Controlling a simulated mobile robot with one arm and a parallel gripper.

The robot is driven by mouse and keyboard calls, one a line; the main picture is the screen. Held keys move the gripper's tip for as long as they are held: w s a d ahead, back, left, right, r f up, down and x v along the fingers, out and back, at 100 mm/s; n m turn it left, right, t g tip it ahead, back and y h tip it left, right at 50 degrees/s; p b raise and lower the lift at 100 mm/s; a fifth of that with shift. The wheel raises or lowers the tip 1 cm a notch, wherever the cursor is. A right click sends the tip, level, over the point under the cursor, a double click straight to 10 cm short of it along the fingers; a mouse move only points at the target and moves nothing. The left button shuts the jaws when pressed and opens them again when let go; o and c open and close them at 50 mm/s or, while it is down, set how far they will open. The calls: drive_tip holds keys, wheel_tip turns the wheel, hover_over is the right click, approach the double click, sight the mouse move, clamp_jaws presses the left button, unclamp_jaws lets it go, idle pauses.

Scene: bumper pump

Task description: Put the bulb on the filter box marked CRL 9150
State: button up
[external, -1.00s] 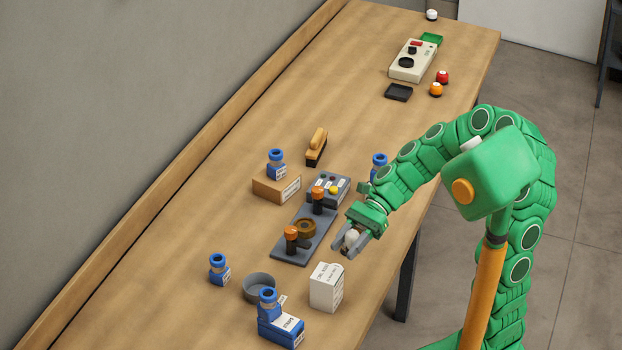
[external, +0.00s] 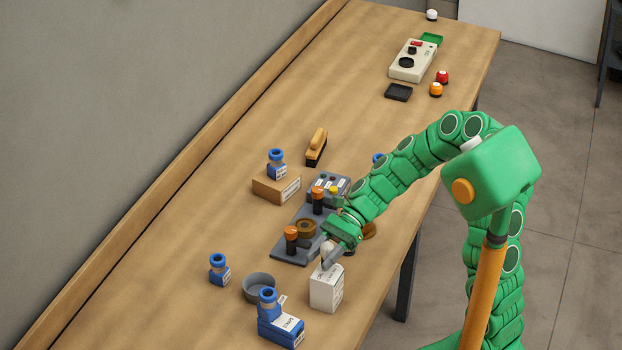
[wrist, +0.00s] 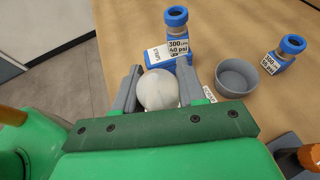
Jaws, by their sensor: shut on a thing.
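The bulb (external: 327,247) is a whitish ball held between the grey fingers of my gripper (external: 330,258). In the wrist view the bulb (wrist: 158,90) sits between both fingers of the gripper (wrist: 160,85). The white filter box (external: 326,292) stands upright near the table's front edge, with print on it too small to read surely. My fingertips overlap the box's top edge in the external view, with the bulb just above or behind it. I cannot tell whether they touch. In the wrist view the box is mostly hidden behind the bulb and gripper.
Another blue bottle (external: 219,270) stands farther left.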

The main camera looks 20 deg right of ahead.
drive_tip(key=shift+f, duration=1.4)
drive_tip(key=shift+f, duration=0.15)
drive_tip(key=o, duration=1)
drive_tip(key=shift+o, duration=0.2)
drive_tip(key=shift+d+r, duration=0.1)
drive_tip(key=shift+r, duration=0.1)
drive_tip(key=v, duration=1.1)
drive_tip(key=shift+w+d, duration=0.2)
drive_tip(key=shift+d, duration=0.1)
drive_tip(key=shift+r, duration=0.1)
